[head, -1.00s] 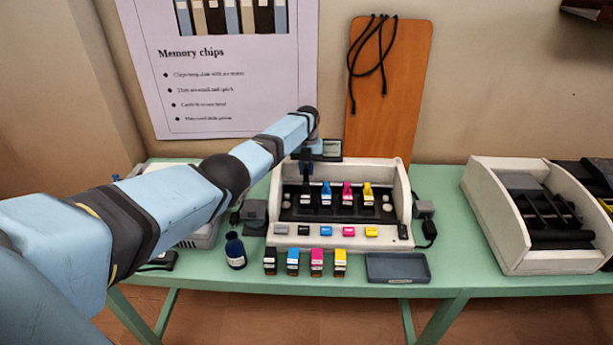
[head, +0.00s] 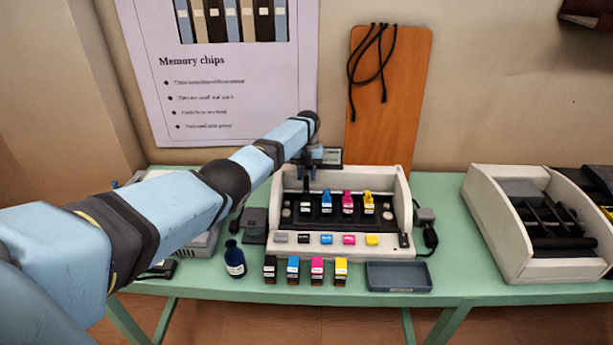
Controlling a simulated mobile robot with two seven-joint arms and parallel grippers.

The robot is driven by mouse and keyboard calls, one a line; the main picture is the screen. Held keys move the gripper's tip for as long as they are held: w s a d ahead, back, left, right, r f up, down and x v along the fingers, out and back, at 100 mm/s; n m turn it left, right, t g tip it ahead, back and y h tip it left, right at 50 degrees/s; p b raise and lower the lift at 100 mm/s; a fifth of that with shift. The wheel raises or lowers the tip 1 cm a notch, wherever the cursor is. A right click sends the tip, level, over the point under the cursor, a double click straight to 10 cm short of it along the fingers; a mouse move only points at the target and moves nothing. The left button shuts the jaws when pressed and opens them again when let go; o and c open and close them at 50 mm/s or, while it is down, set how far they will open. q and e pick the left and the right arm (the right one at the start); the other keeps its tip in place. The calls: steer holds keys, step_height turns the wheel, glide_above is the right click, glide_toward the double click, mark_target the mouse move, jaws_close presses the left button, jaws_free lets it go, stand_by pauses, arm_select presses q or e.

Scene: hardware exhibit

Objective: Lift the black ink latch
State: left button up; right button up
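The white printer (head: 400,215) stands open on the green table. In its dark bay is a row of cartridges with coloured tops: black, cyan (head: 327,199), magenta (head: 347,198) and yellow (head: 368,200). The black ink latch (head: 306,198) is at the left end of the row, above a white label. My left gripper (head: 306,181) points down directly over the black latch, its dark fingers at or very near its top. The fingers blend with the latch, so I cannot tell contact or opening. My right gripper is not in view.
Loose cartridges (head: 293,268) stand in a row before the printer, beside a dark blue bottle (head: 234,260) and an empty grey tray (head: 398,277). Coloured buttons line the printer's front. A second open white machine (head: 490,235) is at the right. An orange board (head: 390,110) leans behind.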

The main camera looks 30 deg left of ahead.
arm_select(q)
step_height(320, 180, up, 13)
steer(key=w+a, duration=0.1)
steer(key=w, duration=0.1)
steer(key=shift+a+b, duration=0.15)
steer(key=shift+b, duration=0.3)
steer(key=shift+f, duration=0.15)
